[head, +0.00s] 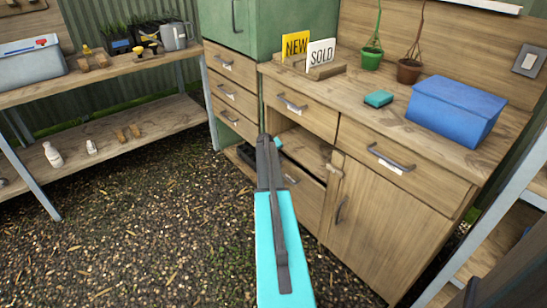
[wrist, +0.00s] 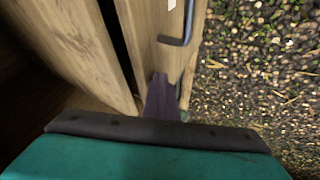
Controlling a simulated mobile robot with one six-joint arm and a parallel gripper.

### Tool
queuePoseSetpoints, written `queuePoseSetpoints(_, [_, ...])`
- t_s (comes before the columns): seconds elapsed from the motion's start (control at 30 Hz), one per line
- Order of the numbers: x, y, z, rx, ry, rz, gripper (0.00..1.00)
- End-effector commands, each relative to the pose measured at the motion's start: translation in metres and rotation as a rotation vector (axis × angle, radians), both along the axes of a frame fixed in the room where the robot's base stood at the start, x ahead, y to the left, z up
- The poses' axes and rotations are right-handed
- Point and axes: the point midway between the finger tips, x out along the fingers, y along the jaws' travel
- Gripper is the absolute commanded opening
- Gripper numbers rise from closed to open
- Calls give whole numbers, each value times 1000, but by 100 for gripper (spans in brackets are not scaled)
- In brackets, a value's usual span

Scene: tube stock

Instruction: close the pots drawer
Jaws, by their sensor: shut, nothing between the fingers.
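My gripper (head: 267,142) is shut and empty, low in front of the wooden cabinet, with the turquoise wrist behind it. A lower drawer (head: 306,196) under the middle top drawer and an open compartment has a wooden front with a metal handle; my gripper partly covers it. Its dark inside shows above the front, so it looks pulled out. Its label is too small to read, so I cannot tell if it is the pots drawer. In the wrist view, my dark fingers (wrist: 162,97) are close to a wooden front (wrist: 158,58) with a bent handle; contact is unclear.
A small cabinet door (head: 360,222) lies to the right. A metal-legged shelf (head: 90,80) stands left. The gravel floor (head: 150,230) at left front is clear.

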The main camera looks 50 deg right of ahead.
Motion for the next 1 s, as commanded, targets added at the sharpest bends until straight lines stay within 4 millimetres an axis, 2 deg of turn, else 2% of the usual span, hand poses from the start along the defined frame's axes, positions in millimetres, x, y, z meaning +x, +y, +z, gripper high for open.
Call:
queuePoseSetpoints(0.27, [5, 38, 1, 8, -2, 2, 0])
queuePoseSetpoints(0.8, [-13, 77, 58, 10, -2, -1, 0])
queuePoseSetpoints(1.0, [-17, 88, 73, 11, -2, 0, 0])
